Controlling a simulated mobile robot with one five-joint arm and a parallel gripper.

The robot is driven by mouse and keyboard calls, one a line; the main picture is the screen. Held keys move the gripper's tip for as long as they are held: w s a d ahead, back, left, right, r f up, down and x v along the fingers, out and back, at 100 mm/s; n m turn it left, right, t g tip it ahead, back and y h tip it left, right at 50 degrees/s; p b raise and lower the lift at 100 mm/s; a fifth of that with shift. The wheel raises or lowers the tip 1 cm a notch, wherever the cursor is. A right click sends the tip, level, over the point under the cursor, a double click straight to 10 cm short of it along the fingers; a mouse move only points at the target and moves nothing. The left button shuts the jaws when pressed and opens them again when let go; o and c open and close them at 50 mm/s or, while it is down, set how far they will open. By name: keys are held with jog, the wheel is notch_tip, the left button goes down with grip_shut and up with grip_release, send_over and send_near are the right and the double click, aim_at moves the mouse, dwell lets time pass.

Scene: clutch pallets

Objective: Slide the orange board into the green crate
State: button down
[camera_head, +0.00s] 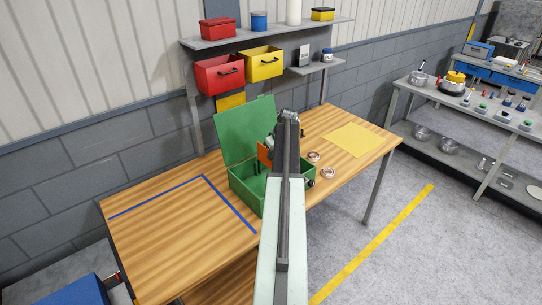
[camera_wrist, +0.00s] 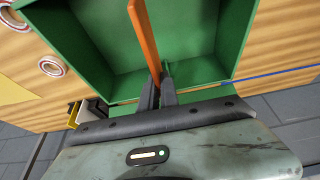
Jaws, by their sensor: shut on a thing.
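The green crate (camera_head: 244,194) stands on the wooden table with its lid (camera_head: 243,130) open and tilted back. The orange board (camera_head: 265,155) shows just left of my arm in the head view, at the crate's opening. In the wrist view the orange board (camera_wrist: 144,35) is a thin upright strip, seen edge-on, over the crate's green interior (camera_wrist: 190,40). My gripper (camera_wrist: 159,90) is shut on the board's near end. In the head view my arm hides the right part of the crate and most of the gripper. I cannot tell whether the board touches the crate floor.
Two metal rings (camera_head: 314,157) lie on the table right of the crate. A yellow sheet (camera_head: 354,140) lies farther right. Blue tape (camera_head: 228,204) marks the clear left part of the table (camera_head: 165,240). A shelf with red (camera_head: 218,73) and yellow bins (camera_head: 262,63) stands behind.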

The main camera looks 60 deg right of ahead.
jog(key=shift+f+b, duration=4.45)
jog(key=shift+f, duration=0.3)
jog(key=c, duration=1.5)
grip_release()
jog(key=shift+r, duration=0.1)
jog(key=p+v, duration=0.7)
jog(key=shift+w+r, duration=0.1)
jog(key=shift+r, duration=0.1)
jog(key=shift+s+a+r, duration=0.1)
jog(key=shift+s+r, duration=0.15)
jog(key=shift+r, duration=0.05)
jog(key=shift+f, duration=0.1)
